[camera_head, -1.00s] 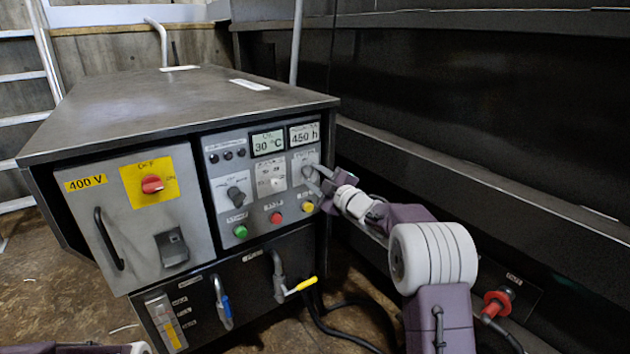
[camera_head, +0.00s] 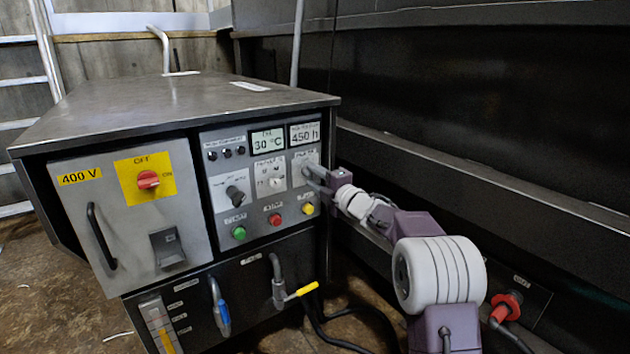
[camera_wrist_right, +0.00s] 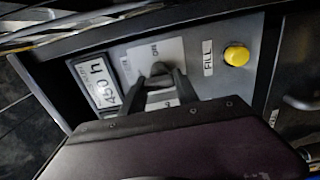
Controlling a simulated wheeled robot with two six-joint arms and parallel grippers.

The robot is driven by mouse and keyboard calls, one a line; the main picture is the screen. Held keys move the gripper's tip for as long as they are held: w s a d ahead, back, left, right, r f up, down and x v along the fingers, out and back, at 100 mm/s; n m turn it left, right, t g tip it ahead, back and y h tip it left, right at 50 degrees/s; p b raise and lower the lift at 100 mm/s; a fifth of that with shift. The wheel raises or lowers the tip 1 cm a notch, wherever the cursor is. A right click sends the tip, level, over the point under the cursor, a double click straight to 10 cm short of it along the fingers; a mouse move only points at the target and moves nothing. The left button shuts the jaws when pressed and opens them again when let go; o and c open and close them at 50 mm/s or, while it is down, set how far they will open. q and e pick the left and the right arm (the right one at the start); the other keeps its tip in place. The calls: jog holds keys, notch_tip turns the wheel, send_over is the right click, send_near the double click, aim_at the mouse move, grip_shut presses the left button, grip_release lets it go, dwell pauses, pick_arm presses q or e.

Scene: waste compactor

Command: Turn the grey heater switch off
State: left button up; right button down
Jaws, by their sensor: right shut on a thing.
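The grey heater switch (camera_head: 306,170) sits on a light plate at the right end of the control panel, under the 450 h display. It also shows in the right wrist view (camera_wrist_right: 158,68), on a plate with "ON" printed beside it. My right gripper (camera_head: 313,176) reaches in from the right. Its two fingers (camera_wrist_right: 160,82) are shut on the switch knob and cover much of it. The knob's exact angle is hard to read. My left gripper is out of view.
Left of the switch are a white knob (camera_head: 276,183) and a black knob (camera_head: 235,195). Below are green (camera_head: 239,232), red (camera_head: 275,219) and yellow (camera_head: 308,209) buttons. A red main switch (camera_head: 148,180) is at left. A dark wall (camera_head: 480,120) stands close on the right.

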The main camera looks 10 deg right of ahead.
jog(key=shift+f, duration=0.1)
dwell(0.3)
jog(key=c, duration=0.9)
grip_release()
jog(key=shift+s, duration=0.15)
jog(key=p+v, duration=0.3)
jog(key=v, duration=0.6)
